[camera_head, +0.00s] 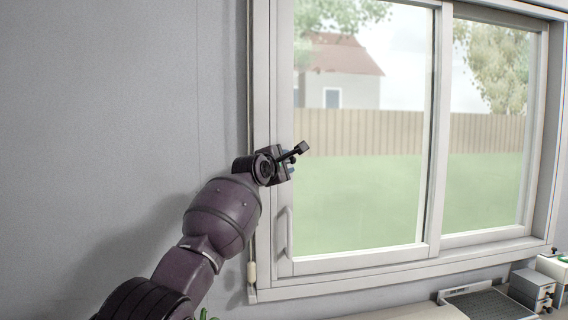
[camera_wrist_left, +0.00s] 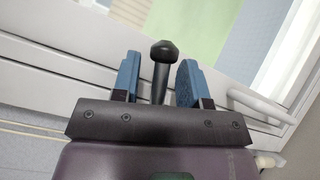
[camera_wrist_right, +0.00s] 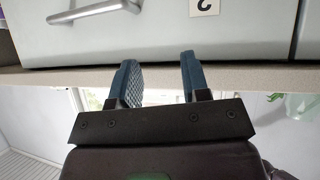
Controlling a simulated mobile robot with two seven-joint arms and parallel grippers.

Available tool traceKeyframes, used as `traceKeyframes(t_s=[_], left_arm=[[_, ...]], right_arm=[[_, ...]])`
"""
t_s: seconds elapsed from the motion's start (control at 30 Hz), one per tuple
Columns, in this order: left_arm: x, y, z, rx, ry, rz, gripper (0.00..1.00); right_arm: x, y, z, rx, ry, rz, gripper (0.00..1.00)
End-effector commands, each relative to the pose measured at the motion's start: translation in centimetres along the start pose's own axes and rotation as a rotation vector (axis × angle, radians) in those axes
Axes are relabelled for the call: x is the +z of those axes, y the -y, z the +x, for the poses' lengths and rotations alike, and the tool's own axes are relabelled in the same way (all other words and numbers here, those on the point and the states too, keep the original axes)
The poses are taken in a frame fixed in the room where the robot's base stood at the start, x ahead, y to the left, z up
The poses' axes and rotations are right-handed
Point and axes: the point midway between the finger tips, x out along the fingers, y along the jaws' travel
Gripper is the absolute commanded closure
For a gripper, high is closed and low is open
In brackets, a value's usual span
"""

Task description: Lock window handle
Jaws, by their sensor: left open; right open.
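The window handle is a black lever with a thick knob end (camera_head: 302,147), on the left side of the white window frame. In the left wrist view the black handle (camera_wrist_left: 160,70) stands between the two blue fingers of my left gripper, with a gap on each side. My left gripper (camera_wrist_left: 157,78) is open around it; in the head view my left gripper (camera_head: 283,165) is at the left window frame and partly hides the handle's base. My right gripper (camera_wrist_right: 158,78) is open and empty, seen only in the right wrist view.
A white pull bar (camera_head: 284,232) is on the frame below my left gripper; it also shows in the left wrist view (camera_wrist_left: 262,107). Grey boxes (camera_head: 531,287) and a dark tray (camera_head: 488,304) are at lower right. A metal drawer handle (camera_wrist_right: 95,12) is beyond my right gripper.

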Motion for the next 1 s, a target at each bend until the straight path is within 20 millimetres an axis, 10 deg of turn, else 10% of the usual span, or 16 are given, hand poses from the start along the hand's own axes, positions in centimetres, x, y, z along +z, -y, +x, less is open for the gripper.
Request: traceKeyframes(t_s=[0.3, 1.0], left_arm=[[0.0, 0.0, 0.0, 0.000, 0.000, 0.000, 1.00], [-0.4, 1.6, 0.1, -0.163, -0.056, 0.226, 1.00]], right_arm=[[-0.2, 0.0, 0.0, 0.000, -0.004, 0.000, 0.57], [-0.2, 0.0, -0.1, 0.000, -0.003, 0.001, 0.57]])
